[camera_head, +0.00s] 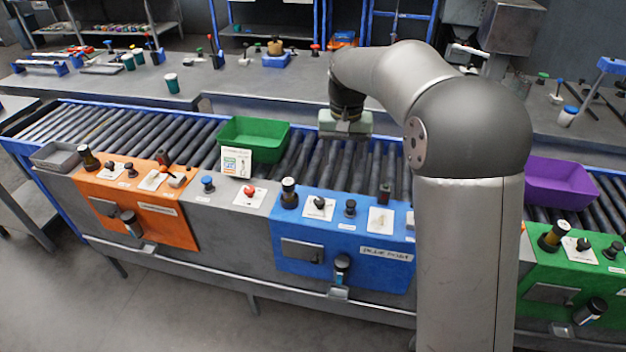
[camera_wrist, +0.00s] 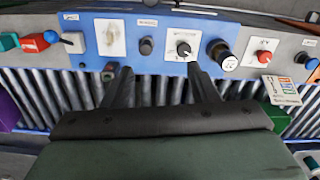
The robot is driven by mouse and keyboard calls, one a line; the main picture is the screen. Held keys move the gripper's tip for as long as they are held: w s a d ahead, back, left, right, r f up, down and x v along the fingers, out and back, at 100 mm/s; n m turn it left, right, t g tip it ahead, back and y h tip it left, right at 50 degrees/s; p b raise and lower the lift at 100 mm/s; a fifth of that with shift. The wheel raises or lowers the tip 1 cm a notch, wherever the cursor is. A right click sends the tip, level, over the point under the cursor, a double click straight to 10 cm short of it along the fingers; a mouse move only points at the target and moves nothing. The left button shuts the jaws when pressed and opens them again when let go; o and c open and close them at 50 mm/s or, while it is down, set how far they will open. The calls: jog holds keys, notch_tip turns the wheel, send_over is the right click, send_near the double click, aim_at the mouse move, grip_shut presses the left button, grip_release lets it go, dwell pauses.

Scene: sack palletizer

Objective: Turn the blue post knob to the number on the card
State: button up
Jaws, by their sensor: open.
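The blue post (camera_head: 343,262) stands at the front of the conveyor, labelled "BLUE POST". A black knob (camera_head: 320,202) sits on a white dial plate on its top and also shows in the wrist view (camera_wrist: 184,48). The knob's dial numbers are too small to read. A white card (camera_head: 236,163) with coloured print stands left of the blue post, and it shows tilted in the wrist view (camera_wrist: 283,90). Its number is not legible. My gripper (camera_wrist: 159,70) is open and empty, above the rollers behind the blue post. In the wrist view its fingertips appear below the knob, apart from it.
A plain black knob (camera_wrist: 146,46), a dark bottle-like cylinder (camera_wrist: 222,54) and a pale switch plate (camera_wrist: 111,38) flank the dial. A red knob (camera_head: 250,190) lies left of the post. A green bin (camera_head: 254,140) and a purple bin (camera_head: 560,182) rest on the conveyor. An orange post (camera_head: 165,218) stands left.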

send_over(320, 200)
jog(key=f, duration=0.2)
notch_tip(320, 200, down, 17)
jog(key=shift+r+p, duration=0.1)
jog(key=shift+p, duration=0.85)
jog(key=c, duration=1)
